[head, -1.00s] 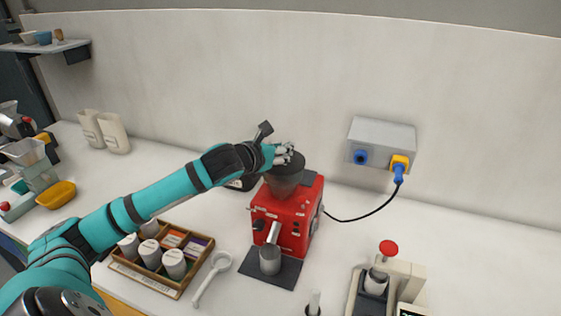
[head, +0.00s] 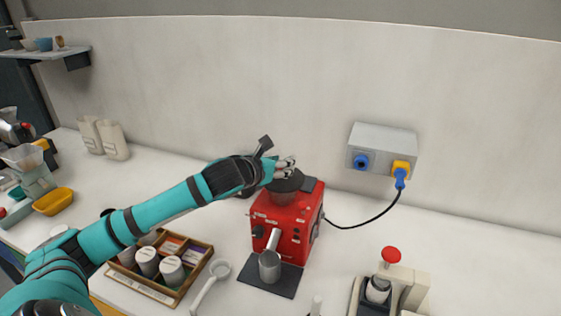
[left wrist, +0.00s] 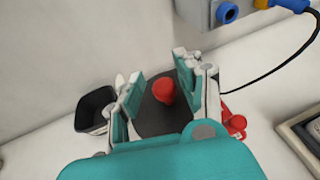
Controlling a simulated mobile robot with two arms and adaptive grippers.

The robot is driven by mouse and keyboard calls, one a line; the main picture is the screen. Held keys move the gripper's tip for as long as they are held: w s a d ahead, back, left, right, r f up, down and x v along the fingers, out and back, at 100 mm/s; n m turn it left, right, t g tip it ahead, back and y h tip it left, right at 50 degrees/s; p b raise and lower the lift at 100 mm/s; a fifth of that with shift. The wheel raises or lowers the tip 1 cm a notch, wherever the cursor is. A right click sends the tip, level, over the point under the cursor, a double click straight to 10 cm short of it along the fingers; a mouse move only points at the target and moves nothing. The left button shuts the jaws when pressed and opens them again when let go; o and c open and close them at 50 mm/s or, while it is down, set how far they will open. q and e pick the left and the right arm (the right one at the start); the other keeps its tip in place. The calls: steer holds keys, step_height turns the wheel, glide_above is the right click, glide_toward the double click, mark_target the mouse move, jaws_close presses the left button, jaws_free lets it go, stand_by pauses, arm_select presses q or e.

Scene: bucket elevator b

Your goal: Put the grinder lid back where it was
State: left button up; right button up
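The red grinder (head: 283,221) stands on the counter in the middle of the head view. Its dark round lid (head: 287,184) sits at the top of the hopper, level as far as I can see. In the left wrist view the lid (left wrist: 150,118) is a dark disc with a red knob (left wrist: 164,91). My left gripper (head: 287,168) is right over the lid. In the wrist view its fingers (left wrist: 160,90) stand apart on either side of the knob, with a small gap showing. The lid's contact with the hopper rim is partly hidden. My right gripper is not in view.
A black container (left wrist: 97,108) stands beside the grinder. A metal cup (head: 270,266) sits on the grinder's dark base. A wooden tray (head: 160,292) of jars and a white scoop (head: 210,286) lie to the left. A power box (head: 382,146) is on the wall, its cable running to the grinder.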

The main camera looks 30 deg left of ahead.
arm_select(q)
steer(key=shift+o, duration=0.6)
steer(key=shift+r, duration=0.1)
steer(key=shift+r, duration=0.25)
steer(key=b+v, duration=0.4)
steer(key=v, duration=0.8)
steer(key=shift+r, duration=0.25)
